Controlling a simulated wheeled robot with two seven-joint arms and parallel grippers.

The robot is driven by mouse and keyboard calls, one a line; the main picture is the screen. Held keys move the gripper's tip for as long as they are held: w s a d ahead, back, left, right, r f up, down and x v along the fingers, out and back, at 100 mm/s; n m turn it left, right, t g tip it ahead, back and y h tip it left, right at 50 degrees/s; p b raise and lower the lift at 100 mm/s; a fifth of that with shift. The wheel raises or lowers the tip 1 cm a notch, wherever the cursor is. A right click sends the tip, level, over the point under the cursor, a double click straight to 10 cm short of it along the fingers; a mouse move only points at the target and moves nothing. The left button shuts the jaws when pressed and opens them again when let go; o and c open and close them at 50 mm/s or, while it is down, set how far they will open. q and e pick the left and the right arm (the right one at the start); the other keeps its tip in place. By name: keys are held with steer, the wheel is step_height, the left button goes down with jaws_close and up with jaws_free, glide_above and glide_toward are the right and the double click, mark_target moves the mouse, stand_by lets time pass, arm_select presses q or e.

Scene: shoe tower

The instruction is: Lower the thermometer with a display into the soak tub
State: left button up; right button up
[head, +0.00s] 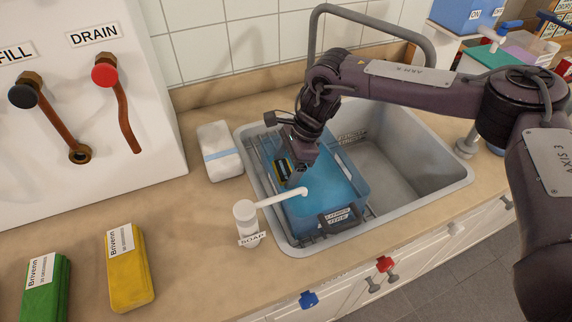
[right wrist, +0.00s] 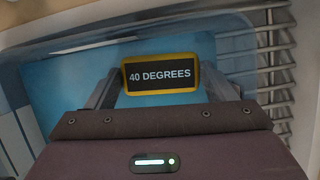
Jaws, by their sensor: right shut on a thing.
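The thermometer (right wrist: 160,75) has a black display in a yellow frame reading "40 DEGREES". In the head view the thermometer (head: 282,169) is at the left part of the blue soak tub (head: 355,195), which holds blue water and stands in the sink. My right gripper (head: 291,174) points down over the tub, shut on the thermometer. In the right wrist view its fingers (right wrist: 162,90) are on either side of the display. The thermometer's lower end is hidden, so I cannot tell whether it touches the water. My left gripper is out of view.
A white soap bottle (head: 247,225) stands at the tub's front left, its spout reaching over the tub. A white wrapped block (head: 220,150) lies left of the sink (head: 415,150). The tall tap (head: 312,35) arches behind. The sink's right part is empty.

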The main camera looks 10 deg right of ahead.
steer(key=shift+f, duration=0.1)
steer(key=o, duration=1)
